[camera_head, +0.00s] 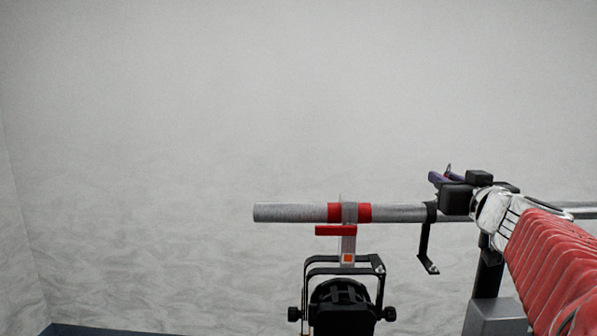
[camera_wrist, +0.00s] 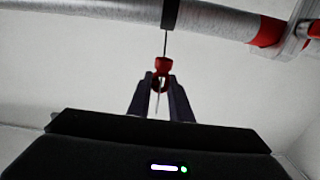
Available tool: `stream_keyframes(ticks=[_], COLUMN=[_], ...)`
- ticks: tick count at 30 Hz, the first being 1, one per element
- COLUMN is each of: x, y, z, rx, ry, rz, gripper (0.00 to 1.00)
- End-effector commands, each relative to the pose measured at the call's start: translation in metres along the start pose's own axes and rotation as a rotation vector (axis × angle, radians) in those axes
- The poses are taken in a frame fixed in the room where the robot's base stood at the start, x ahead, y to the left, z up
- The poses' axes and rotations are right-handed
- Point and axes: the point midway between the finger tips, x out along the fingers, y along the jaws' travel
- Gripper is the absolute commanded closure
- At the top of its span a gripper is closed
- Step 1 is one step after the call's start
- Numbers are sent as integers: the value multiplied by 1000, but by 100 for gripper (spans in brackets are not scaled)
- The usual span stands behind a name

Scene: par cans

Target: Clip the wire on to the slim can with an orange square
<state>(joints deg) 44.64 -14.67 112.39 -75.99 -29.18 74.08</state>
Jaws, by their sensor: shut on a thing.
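The slim can (camera_head: 341,300) is black and hangs in a yoke under a horizontal pipe. An orange square (camera_head: 348,258) marks its clamp, which grips the pipe between two red bands and has a red handle. My gripper (camera_head: 440,178) is at the pipe, right of this clamp. In the wrist view my gripper (camera_wrist: 160,79) is shut on the red end piece (camera_wrist: 162,67) of the thin wire (camera_wrist: 165,44). The wire runs up from it towards a black strap on the pipe. The wire cannot be made out in the head view.
The grey pipe (camera_head: 290,212) runs across the right half, its left end free. A black hook (camera_head: 425,248) hangs from it between the clamp and my gripper. A grey stand (camera_head: 496,318) is below my arm. The left side is clear to the pale wall.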

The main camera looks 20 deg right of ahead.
Motion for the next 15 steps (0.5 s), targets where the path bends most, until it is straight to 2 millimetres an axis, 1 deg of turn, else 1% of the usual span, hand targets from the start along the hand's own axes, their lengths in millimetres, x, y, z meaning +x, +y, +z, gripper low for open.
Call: stream_keyframes(ticks=[15], x=[0], y=[0], z=[9], rx=[-1], ry=[0], rz=[0], gripper=[100])
